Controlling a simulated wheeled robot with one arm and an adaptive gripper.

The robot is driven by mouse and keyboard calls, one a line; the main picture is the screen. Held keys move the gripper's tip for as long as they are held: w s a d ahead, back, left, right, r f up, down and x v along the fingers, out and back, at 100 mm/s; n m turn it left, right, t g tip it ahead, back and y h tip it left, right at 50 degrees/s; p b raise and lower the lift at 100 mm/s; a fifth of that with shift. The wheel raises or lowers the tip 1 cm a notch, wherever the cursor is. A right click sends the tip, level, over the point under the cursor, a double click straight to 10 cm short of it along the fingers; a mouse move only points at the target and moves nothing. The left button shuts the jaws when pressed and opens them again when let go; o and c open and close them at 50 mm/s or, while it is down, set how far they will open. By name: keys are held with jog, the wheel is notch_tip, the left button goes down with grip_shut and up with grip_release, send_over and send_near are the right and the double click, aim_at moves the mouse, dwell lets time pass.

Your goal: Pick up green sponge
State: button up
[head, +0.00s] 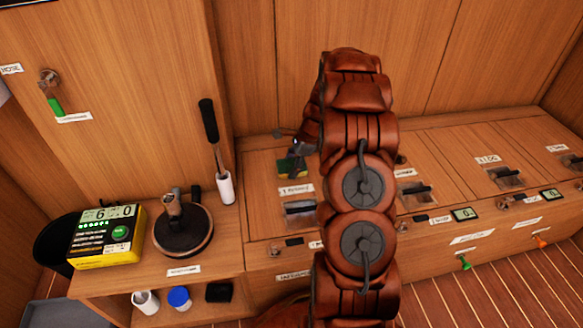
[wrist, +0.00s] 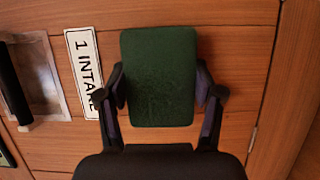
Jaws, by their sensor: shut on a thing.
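The green sponge (wrist: 158,75) is a dark green rounded block in the wrist view. My gripper (wrist: 160,95) has one finger against each side of it and is shut on it. In the head view the sponge (head: 291,165) shows small, with a yellowish edge, at my gripper (head: 297,150) over the wooden counter. My arm hides part of the gripper there. I cannot tell whether the sponge touches the counter or is just above it.
A label reading "1 INTAKE" (wrist: 84,65) and a recessed handle (head: 299,208) are beside the sponge. A yellow device (head: 106,236), a round dark base with a knob (head: 182,234) and a white holder with a black-handled tool (head: 225,188) stand on the left. More latches line the right counter.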

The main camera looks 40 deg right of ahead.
aim_at(286, 167)
jog(key=shift+b, duration=0.7)
jog(key=r, duration=0.1)
jog(key=r+p, duration=0.1)
jog(key=r, duration=0.1)
jog(key=r+p, duration=0.1)
jog(key=shift+s+a+r, duration=0.15)
jog(key=shift+s+a, duration=0.1)
jog(key=shift+a, duration=0.05)
jog(key=s+a+p, duration=0.1)
jog(key=s+a, duration=0.2)
jog(key=s+a+p, duration=0.1)
jog(key=s+a, duration=0.3)
jog(key=s+a+r+p, duration=0.1)
jog(key=s+a, duration=0.2)
jog(key=a, duration=0.1)
jog(key=shift+s+r+p, duration=0.1)
jog(key=shift+s+p, duration=0.05)
jog(key=shift+p, duration=0.25)
